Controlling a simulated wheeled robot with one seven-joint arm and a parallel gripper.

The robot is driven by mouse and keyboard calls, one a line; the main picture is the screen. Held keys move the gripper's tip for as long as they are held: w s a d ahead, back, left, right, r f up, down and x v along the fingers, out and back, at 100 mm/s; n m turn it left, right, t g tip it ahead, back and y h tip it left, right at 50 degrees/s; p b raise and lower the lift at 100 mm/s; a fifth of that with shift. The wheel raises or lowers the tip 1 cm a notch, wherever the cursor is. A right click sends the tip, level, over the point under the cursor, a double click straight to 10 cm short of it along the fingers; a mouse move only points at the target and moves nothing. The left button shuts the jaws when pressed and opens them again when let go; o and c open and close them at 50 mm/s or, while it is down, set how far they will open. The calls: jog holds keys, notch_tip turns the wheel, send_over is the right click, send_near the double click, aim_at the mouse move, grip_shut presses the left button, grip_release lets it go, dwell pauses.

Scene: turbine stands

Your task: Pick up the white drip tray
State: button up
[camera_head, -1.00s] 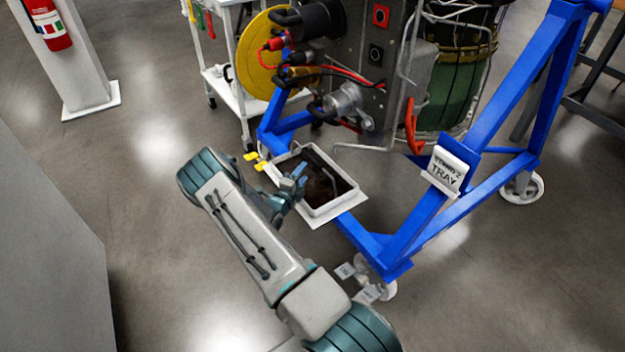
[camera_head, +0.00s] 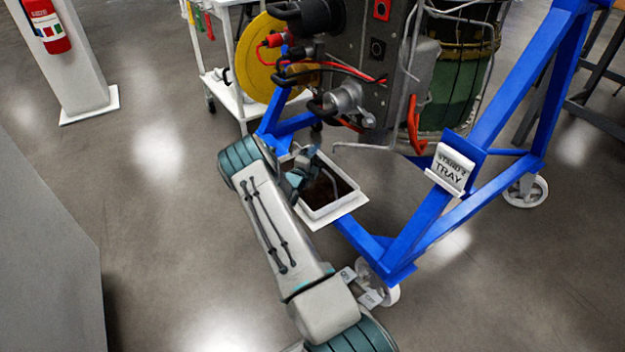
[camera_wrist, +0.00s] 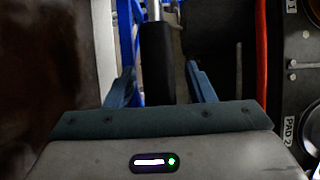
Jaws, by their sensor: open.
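The white drip tray (camera_head: 334,205) is an open box with dark contents, on a white base at the blue stand's lower frame in the head view. My gripper (camera_head: 310,168) is over the tray's left part, and my arm hides the tray's left side. In the wrist view my gripper (camera_wrist: 163,82) is open. A black bar, seemingly a handle (camera_wrist: 157,62), shows between its two blue fingers, with gaps on both sides. I cannot tell whether it lies fully between the fingertips.
The blue stand frame (camera_head: 430,213) rises right of the tray and bears a "STAND 2 TRAY" sign (camera_head: 449,170). The engine (camera_head: 350,60) with hoses and pipes hangs just above the tray. A white cart (camera_head: 232,95) stands behind. Open floor lies to the left.

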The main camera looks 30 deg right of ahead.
grip_shut()
jog(key=shift+r, duration=0.1)
jog(key=r+p+v, duration=0.3)
jog(key=p+v, duration=0.4)
jog(key=v, duration=1.1)
jog(key=shift+r, duration=0.2)
jog(key=shift+s, duration=0.1)
